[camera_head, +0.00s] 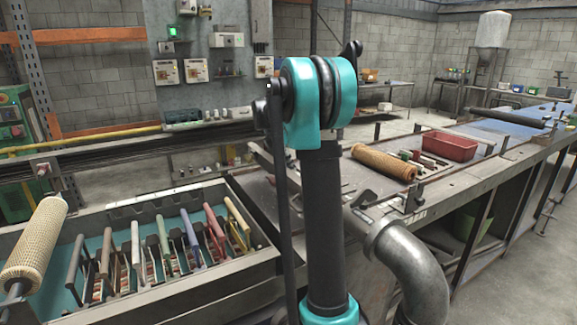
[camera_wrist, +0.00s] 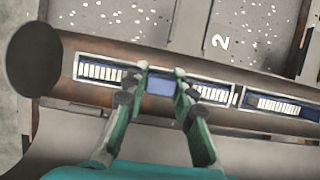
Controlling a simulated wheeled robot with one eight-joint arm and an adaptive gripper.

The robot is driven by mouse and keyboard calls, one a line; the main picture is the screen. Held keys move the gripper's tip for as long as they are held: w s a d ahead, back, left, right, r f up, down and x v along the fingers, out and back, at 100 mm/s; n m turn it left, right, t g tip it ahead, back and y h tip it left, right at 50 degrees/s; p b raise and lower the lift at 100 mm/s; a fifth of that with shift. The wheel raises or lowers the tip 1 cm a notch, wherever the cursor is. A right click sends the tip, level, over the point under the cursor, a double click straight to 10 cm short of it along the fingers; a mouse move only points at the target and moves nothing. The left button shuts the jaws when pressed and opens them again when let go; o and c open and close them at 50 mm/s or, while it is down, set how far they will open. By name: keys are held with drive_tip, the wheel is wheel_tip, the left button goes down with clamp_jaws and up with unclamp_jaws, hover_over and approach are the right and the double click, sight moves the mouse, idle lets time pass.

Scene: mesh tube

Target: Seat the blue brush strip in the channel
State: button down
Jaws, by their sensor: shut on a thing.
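In the wrist view, my gripper (camera_wrist: 160,73) has its two green fingers closed on either side of a blue block (camera_wrist: 160,87), which appears to be the middle of the blue brush strip. White bristle-like rows show left and right of the fingers, inside a long pale-edged slot (camera_wrist: 78,67) in a brown, rusty bar (camera_wrist: 65,88). This slot may be the channel. I cannot tell whether the strip is fully down in it. A second slot with blue and white parts (camera_wrist: 280,106) lies to the right. In the head view, my teal arm hides the gripper and strip.
In the head view, a tray (camera_head: 215,290) of tools with coloured handles stands at left beside a mesh roll (camera_head: 38,245). Another mesh roll (camera_head: 384,163) and a red bin (camera_head: 450,145) are on the long bench. In the wrist view, a dark round end (camera_wrist: 33,58) sits left.

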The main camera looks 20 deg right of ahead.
drive_tip(key=shift+f, duration=0.15)
drive_tip(key=c, duration=1.3)
unclamp_jaws()
drive_tip(key=shift+o, duration=0.2)
drive_tip(key=v, duration=1.2)
drive_tip(key=shift+d, duration=0.1)
